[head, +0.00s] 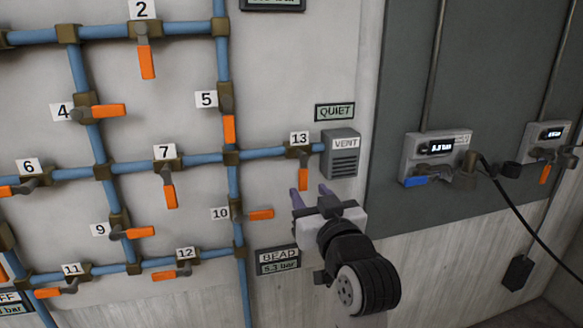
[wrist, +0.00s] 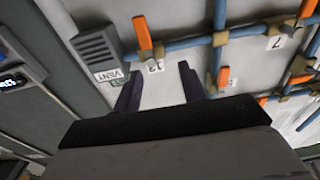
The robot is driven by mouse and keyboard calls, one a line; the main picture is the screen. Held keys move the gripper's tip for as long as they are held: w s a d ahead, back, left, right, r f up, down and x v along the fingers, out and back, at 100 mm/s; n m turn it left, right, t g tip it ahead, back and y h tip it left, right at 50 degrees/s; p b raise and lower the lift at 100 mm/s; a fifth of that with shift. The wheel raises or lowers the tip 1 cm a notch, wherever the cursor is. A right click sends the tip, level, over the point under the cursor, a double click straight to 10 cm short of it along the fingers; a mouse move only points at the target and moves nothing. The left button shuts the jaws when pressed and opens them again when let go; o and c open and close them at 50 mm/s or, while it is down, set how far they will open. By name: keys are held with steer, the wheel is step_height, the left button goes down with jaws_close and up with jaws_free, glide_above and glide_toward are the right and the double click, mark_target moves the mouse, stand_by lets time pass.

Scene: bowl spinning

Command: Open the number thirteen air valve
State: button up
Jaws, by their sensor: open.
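The number 13 label (head: 300,138) sits above a brown valve (head: 299,152) on a horizontal blue pipe, just left of the vent box. Its orange handle (head: 303,179) hangs straight down, across the pipe.
The grey vent box (head: 341,155) is close on the right of the valve. The number 10 valve's orange handle (head: 261,214) sticks out left of my gripper. Two meters (head: 436,147) hang on the grey panel at right.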

mark_target(304, 177)
steer(key=shift+g+h, duration=0.3)
steer(key=p+x, duration=0.1)
steer(key=x, duration=0.3)
steer(key=d+f+p+x, duration=0.1)
steer(key=x, duration=0.3)
steer(key=d+p+x, duration=0.1)
steer(key=x, duration=0.4)
steer(key=shift+w+a+f, duration=0.1)
steer(key=shift+w+f, duration=0.15)
steer(key=shift+w, duration=0.1)
jaws_close()
